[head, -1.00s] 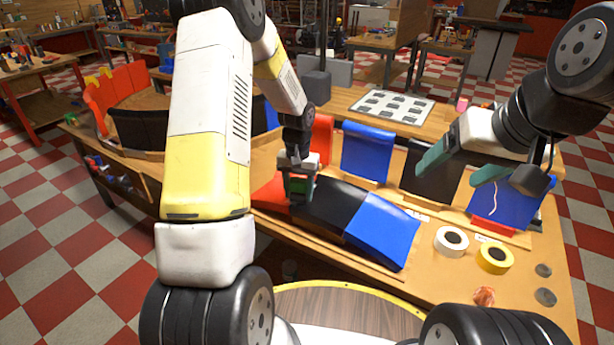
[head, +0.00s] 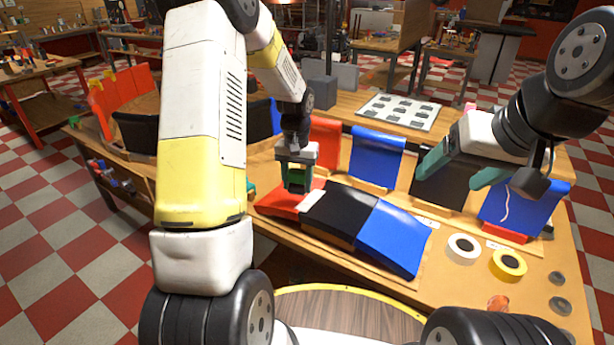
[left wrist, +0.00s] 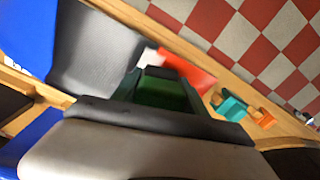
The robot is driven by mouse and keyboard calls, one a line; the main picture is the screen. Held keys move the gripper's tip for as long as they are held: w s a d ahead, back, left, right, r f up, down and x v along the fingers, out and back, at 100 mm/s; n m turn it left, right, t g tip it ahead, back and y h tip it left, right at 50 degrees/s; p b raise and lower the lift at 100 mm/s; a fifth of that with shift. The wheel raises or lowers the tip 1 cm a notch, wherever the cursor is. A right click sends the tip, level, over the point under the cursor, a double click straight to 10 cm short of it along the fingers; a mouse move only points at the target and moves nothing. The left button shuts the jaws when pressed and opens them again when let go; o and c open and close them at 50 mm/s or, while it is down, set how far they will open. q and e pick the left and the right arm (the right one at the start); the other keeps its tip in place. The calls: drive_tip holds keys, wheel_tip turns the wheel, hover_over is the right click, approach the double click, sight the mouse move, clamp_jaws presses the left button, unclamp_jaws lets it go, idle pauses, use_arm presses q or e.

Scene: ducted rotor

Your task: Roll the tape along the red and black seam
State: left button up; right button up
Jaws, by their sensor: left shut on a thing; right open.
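A curved panel row lies on the near side of the bench: a red panel (head: 277,203), a black panel (head: 338,214) and a blue panel (head: 393,238). A white strip (head: 311,200) lies along the red and black seam; part of it shows in the left wrist view (left wrist: 148,57). My left gripper (head: 296,188) is shut on a green block-like tool (head: 296,178) over the red panel, beside the seam; the tool also fills the jaws in the left wrist view (left wrist: 163,94). Contact with the panel cannot be told. My right gripper (head: 455,170) is open and empty, above the bench's right side.
A white tape roll (head: 464,249) and a yellow tape roll (head: 508,264) lie at the right. Upright red (head: 325,143), blue (head: 376,156) and black panels stand behind the row. A sheet with dark squares (head: 398,111) lies further back.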

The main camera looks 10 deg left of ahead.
sight(297, 171)
use_arm(q)
drive_tip(key=shift+r, duration=1.75)
drive_tip(key=shift+f, duration=0.1)
